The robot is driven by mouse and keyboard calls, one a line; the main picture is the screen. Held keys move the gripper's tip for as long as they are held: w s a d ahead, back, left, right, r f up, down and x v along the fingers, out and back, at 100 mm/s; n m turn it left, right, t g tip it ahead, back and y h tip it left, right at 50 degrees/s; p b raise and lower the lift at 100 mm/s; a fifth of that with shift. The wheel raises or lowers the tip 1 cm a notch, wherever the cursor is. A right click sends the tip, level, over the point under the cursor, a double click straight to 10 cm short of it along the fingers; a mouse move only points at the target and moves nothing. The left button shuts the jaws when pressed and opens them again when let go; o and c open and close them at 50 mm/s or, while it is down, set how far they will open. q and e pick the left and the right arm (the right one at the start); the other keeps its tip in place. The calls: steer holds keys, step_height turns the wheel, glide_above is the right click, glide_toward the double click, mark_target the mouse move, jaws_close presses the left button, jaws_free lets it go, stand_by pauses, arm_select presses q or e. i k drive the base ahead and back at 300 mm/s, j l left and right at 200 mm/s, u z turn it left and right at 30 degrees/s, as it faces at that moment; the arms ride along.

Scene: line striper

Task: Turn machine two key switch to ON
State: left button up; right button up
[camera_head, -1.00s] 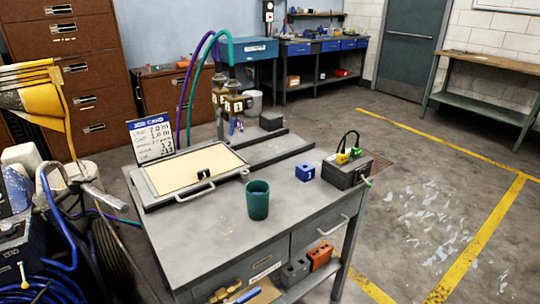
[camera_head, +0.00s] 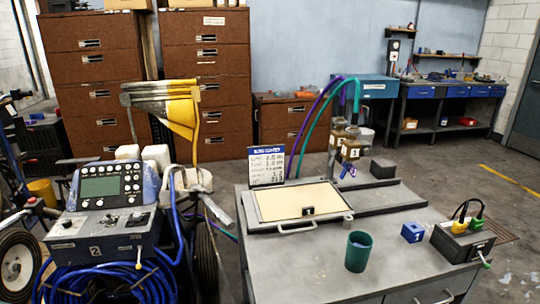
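Machine two (camera_head: 110,215) stands at the left of the view, beside the workbench. Its upper panel (camera_head: 105,187) has a greenish display and several knobs. Its lower box (camera_head: 97,245) carries the number 2 and several small switches and levers. A lever with a pale tip (camera_head: 138,258) stands out from the box's front right. Which of these small controls is the key switch is too small to tell. Neither of my grippers is in view.
A grey workbench (camera_head: 375,282) fills the lower right, with a green cup (camera_head: 359,251), a blue block (camera_head: 412,232), a framed tray (camera_head: 297,203) and a job card (camera_head: 267,167). Brown cabinets (camera_head: 90,85) stand behind. Blue hose (camera_head: 110,285) hangs coiled below the machine.

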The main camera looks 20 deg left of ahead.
mark_target(137, 216)
steer(key=u, duration=0.8)
steer(key=i+j+u, duration=0.2)
steer(key=u, duration=0.25)
steer(key=i+j+u, duration=0.1)
steer(key=i+u, duration=0.35)
steer(key=i+j, duration=0.5)
